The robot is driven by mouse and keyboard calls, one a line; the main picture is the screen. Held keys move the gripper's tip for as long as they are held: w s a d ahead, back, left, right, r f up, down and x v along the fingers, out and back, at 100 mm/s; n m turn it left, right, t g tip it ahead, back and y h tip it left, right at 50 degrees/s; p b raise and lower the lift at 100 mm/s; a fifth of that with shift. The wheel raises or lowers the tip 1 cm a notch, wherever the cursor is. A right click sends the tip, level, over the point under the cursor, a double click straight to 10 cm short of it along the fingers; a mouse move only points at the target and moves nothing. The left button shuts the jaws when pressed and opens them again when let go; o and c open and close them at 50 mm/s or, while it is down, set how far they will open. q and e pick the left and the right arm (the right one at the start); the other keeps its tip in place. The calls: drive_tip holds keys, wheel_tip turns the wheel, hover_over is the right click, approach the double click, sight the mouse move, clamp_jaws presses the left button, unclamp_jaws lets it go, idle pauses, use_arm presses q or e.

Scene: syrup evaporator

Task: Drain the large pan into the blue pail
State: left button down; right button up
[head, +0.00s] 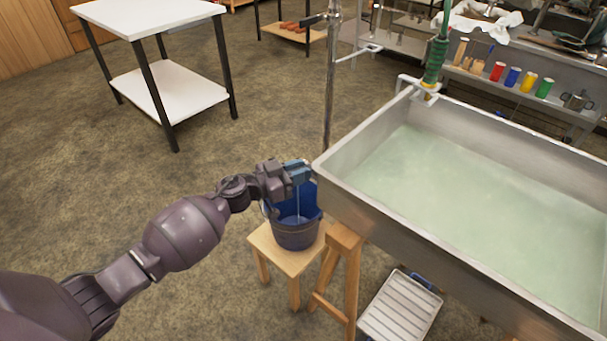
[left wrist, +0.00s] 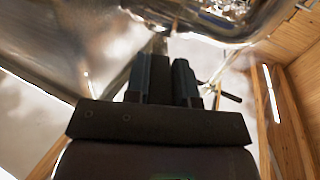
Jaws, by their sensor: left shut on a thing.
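The large pan (head: 395,215) is a long metal trough of pale greenish liquid on the right of the head view. The blue pail (head: 297,232) stands upright on a small wooden stool, beside and below the pan's near left corner. A thin pale streak, which looks like a stream of liquid, shows inside the pail. My left gripper (head: 299,171) is just above the pail's rim, close to the pan's corner. Its fingers (left wrist: 164,72) are shut on a thin part that looks like the drain valve handle, mostly hidden by the fingers. My right gripper is not in view.
The wooden stool (head: 264,240) stands against a wooden trestle leg (head: 343,260) under the pan. A slatted tray (head: 402,305) lies on the floor below. A white table (head: 150,15) stands at the back left. Coloured cups (head: 513,76) line a shelf behind. The floor on the left is clear.

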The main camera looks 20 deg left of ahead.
use_arm(q)
drive_tip(key=shift+w+a+f+m+g+h, duration=0.15)
drive_tip(key=shift+w+a+m+g+h, duration=0.15)
drive_tip(key=shift+m+g+h, duration=0.25)
drive_tip(key=shift+w+a+m+g+h+b, duration=0.25)
drive_tip(key=shift+m+g+h+b, duration=0.1)
drive_tip(key=shift+m+g+h, duration=0.45)
drive_tip(key=shift+w+a+m+g+h+b, duration=0.1)
drive_tip(key=shift+w+m+g+h+b, duration=0.25)
drive_tip(key=shift+g, duration=0.6)
drive_tip(key=shift+w+a+m+g+h+b, duration=0.2)
drive_tip(key=shift+m+g+h+b, duration=0.2)
drive_tip(key=shift+m+g+h, duration=0.35)
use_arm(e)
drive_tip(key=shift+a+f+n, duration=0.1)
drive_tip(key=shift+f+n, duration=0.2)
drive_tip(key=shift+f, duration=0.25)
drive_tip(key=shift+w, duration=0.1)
use_arm(q)
drive_tip(key=shift+g, duration=0.25)
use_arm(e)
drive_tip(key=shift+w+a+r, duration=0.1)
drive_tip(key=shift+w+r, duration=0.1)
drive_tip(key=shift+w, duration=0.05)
